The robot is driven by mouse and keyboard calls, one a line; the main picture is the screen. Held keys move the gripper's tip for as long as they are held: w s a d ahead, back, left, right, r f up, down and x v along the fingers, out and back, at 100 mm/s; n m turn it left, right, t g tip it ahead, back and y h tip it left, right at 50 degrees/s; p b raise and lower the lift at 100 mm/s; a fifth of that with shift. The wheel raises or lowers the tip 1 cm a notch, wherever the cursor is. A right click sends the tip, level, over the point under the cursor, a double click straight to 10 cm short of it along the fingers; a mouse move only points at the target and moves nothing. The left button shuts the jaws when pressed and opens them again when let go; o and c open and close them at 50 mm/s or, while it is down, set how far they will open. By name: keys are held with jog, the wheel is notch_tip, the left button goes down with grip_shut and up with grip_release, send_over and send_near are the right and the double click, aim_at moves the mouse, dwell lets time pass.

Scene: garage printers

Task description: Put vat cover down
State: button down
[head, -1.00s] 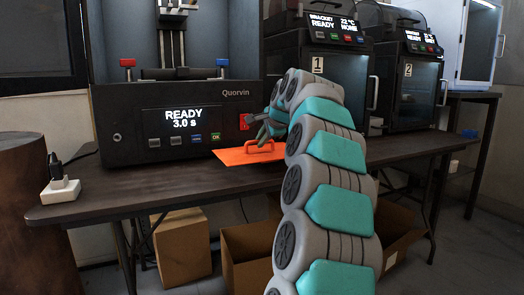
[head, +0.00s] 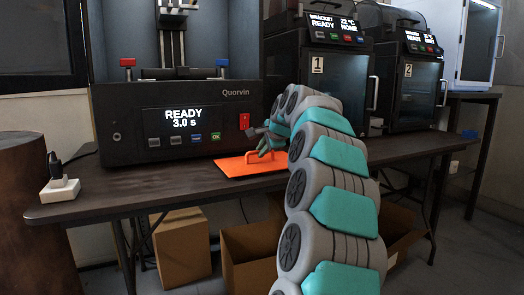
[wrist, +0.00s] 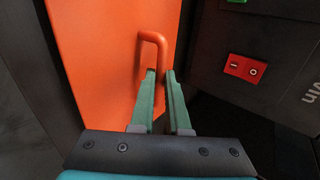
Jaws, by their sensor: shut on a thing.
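The vat cover is a flat orange plate with a loop handle. In the head view the vat cover (head: 235,168) lies level at the table top, in front of the Quorvin printer; I cannot tell if it fully rests on the table. My gripper (head: 265,148) is shut on its handle. In the wrist view the green fingertips of my gripper (wrist: 161,76) are on either side of the near end of the handle, and the orange plate (wrist: 95,60) fills the left. My arm hides the table right of the cover.
Printers 1 (head: 335,85) and 2 (head: 410,85) stand to the right. A white socket block (head: 60,190) sits at the left. The table (head: 150,190) between is clear.

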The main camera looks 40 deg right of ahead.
jog(key=c, duration=0.9)
grip_release()
jog(key=shift+r, duration=0.15)
jog(key=v, duration=1.2)
jog(key=s+a+f+n+g+y, duration=0.3)
jog(key=a+f+n, duration=0.45)
jog(key=a, duration=0.65)
jog(key=s+a+f+n+g+y, duration=0.1)
jog(key=s+a+f+n+g, duration=0.3)
jog(key=a+f, duration=0.8)
jog(key=s+a+f+n+g, duration=0.1)
jog(key=s+a+f+n, duration=0.2)
jog(key=s, duration=0.6)
jog(key=s+a+f+n+g+h, duration=0.1)
jog(key=s+a+f+n+g, duration=0.1)
jog(key=s+f, duration=0.6)
jog(key=s+a+f+n+g, duration=0.1)
jog(key=s+a+f+n, duration=0.3)
jog(key=s, duration=0.6)
jog(key=shift+s+a+f+g+p, duration=0.4)
jog(key=shift+a+f, duration=0.3)
jog(key=shift+f, duration=0.1)
